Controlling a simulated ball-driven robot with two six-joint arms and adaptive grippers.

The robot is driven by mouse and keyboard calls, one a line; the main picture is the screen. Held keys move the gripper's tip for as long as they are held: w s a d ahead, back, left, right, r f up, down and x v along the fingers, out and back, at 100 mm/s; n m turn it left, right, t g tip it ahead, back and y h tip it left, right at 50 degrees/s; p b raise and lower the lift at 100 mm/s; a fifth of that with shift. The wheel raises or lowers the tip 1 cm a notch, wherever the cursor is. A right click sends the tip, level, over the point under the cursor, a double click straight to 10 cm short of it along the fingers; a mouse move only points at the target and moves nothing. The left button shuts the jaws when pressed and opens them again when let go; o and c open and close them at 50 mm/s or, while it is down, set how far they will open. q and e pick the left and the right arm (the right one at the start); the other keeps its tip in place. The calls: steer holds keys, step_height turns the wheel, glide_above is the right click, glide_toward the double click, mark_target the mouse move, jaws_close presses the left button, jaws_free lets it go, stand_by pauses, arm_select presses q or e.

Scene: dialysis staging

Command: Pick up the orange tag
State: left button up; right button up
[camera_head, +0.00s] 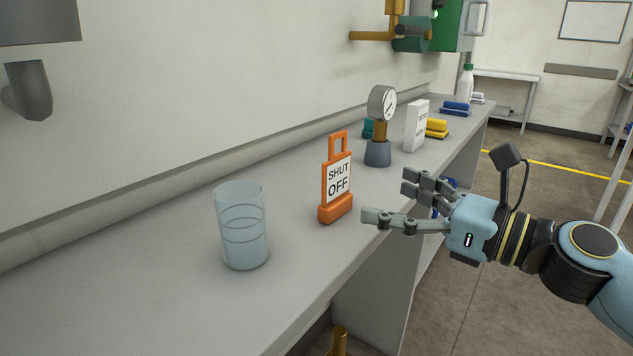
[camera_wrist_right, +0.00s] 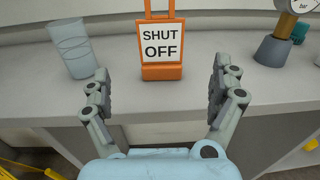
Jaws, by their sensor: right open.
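The orange tag (camera_head: 335,208) stands upright on the grey bench, with a handle loop on top and a white face reading "SHUT OFF". In the right wrist view the tag (camera_wrist_right: 162,72) is ahead of my right gripper, between the lines of its two fingers. My right gripper (camera_head: 385,202) comes in from the right at the bench's front edge, open and empty, apart from the tag. In the wrist view its fingers (camera_wrist_right: 161,90) are spread wide. My left gripper is not in view.
A clear glass (camera_head: 241,240) stands left of the tag on the bench (camera_head: 150,290). A pressure gauge (camera_head: 380,110) on a grey base, a white box (camera_head: 416,125) and yellow and blue items stand farther along. The wall runs behind. Bench surface around the tag is clear.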

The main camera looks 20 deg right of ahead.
mark_target(338, 181)
steer(key=shift+r+p+x, duration=0.15)
steer(key=shift+x, duration=0.45)
steer(key=shift+r+p+x, duration=0.15)
steer(key=shift+x, duration=0.45)
steer(key=shift+f+x, duration=0.25)
steer(key=shift+x, duration=1)
steer(key=shift+w+a, duration=0.1)
steer(key=shift+w, duration=0.1)
steer(key=x, duration=0.5)
steer(key=shift+f, duration=0.3)
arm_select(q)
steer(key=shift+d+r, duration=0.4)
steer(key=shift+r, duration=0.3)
arm_select(e)
steer(key=shift+s, duration=0.1)
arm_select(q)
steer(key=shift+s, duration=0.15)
arm_select(e)
steer(key=c, duration=1.1)
steer(key=shift+c, duration=0.2)
